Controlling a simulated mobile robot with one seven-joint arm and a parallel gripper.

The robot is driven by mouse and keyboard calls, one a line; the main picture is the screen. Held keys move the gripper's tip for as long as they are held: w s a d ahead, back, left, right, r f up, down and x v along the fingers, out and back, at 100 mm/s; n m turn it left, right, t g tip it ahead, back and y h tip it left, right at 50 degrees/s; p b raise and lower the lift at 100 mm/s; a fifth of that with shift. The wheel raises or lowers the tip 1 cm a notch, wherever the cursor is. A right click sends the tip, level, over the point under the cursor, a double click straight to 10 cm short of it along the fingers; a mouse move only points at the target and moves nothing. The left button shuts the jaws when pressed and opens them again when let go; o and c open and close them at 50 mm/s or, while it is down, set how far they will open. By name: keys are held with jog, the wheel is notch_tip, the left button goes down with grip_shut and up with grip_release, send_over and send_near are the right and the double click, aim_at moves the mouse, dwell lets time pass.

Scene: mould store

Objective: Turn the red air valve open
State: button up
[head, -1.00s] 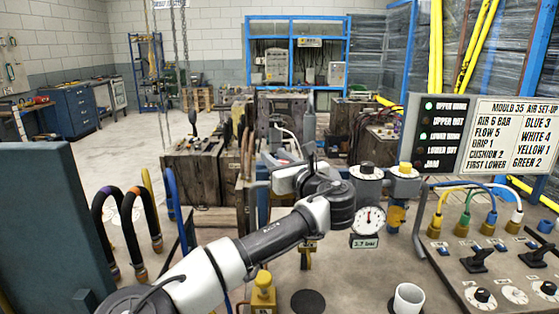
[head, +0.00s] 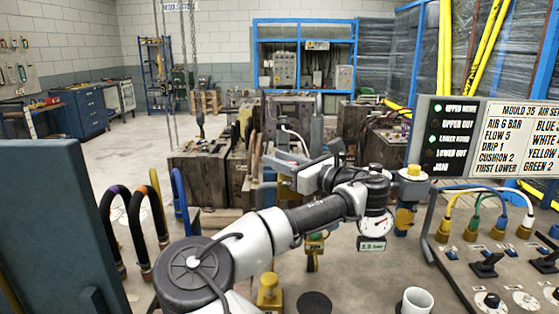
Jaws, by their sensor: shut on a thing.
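My arm reaches across the middle of the head view to the air unit. My gripper (head: 300,174) is at the arm's far end, left of the round gauge (head: 376,225). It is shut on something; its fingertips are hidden. The red air valve does not show clearly; the thing in the jaws, which I take to be its handle, is hidden behind my wrist. A blue and brass fitting with a yellow cap (head: 411,200) stands just right of the gauge.
A set-up board (head: 452,140) and a control panel (head: 495,270) with coloured hoses stand at right. A white cup (head: 416,301) and a yellow knob (head: 268,290) are in front. Wooden-sided moulds (head: 200,180) stand behind.

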jog(key=o, duration=1.1)
jog(key=shift+c, duration=0.2)
jog(key=b+v, duration=0.1)
jog(key=v, duration=1.6)
jog(key=shift+s+d, duration=0.15)
jog(key=shift+d, duration=0.05)
